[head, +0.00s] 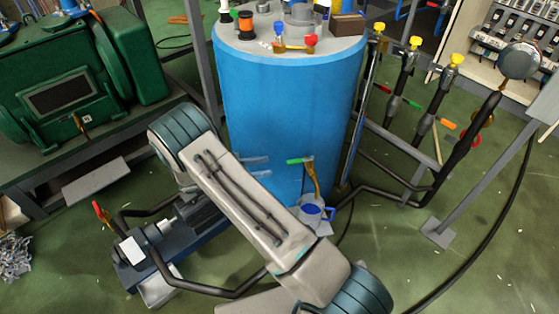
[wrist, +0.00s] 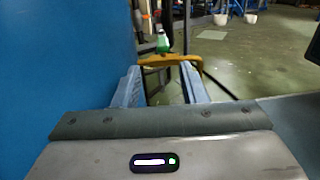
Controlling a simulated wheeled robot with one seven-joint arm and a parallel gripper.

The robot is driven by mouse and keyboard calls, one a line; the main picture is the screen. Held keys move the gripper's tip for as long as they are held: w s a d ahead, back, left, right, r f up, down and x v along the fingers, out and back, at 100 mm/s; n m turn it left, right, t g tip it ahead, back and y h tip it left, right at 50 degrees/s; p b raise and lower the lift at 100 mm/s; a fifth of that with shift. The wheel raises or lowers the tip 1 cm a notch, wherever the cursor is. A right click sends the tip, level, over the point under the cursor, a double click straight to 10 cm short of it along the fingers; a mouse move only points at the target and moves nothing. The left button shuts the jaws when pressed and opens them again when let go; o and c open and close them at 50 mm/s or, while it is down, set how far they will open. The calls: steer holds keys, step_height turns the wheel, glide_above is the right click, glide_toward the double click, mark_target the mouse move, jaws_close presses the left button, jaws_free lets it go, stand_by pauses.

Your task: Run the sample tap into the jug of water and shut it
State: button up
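The sample tap (head: 312,182) is a brass tap low on the front of the blue tank, with a green lever (head: 299,160) pointing left. In the wrist view the brass tap (wrist: 172,61) and the green lever (wrist: 162,44) are just ahead, beyond the fingertips. The jug (head: 312,214), with blue inside its top, stands below the tap; I cannot see whether anything runs into it. My gripper (head: 268,166) is to the left of the lever, its pale blue fingers apart and empty. The wrist view shows the open fingers (wrist: 161,72) too.
The blue tank (head: 285,110) is close beside my gripper, filling the left of the wrist view. A green machine (head: 70,80) stands at the left and a blue pump unit (head: 180,240) below it. Pipes with yellow-topped valves (head: 415,43) stand at the right. Green floor is open at the lower right.

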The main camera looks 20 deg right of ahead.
steer(key=shift+w+a, duration=0.2)
steer(key=shift+a, duration=1.55)
steer(key=s+d+r+m+g+y+p, duration=0.1)
steer(key=s+d+r+m+y+p, duration=0.2)
steer(key=r, duration=0.6)
steer(key=s+d+r+m+g+y+p, duration=0.1)
steer(key=s+r+m+y+p, duration=0.2)
steer(key=r+p, duration=0.4)
steer(key=s+d+r+m+g+y+p, duration=0.1)
steer(key=s+d+r+m+y+p, duration=0.2)
steer(key=r, duration=0.7)
steer(key=s+r+m+t+y+p, duration=0.3)
steer(key=s+r+p, duration=0.3)
steer(key=r, duration=0.6)
steer(key=s+r+m+t+y+p, duration=0.4)
steer(key=r+p, duration=0.5)
steer(key=r, duration=0.3)
steer(key=s+a+m+y, duration=0.1)
steer(key=s+y, duration=0.1)
steer(key=s, duration=0.1)
steer(key=shift+s, duration=0.25)
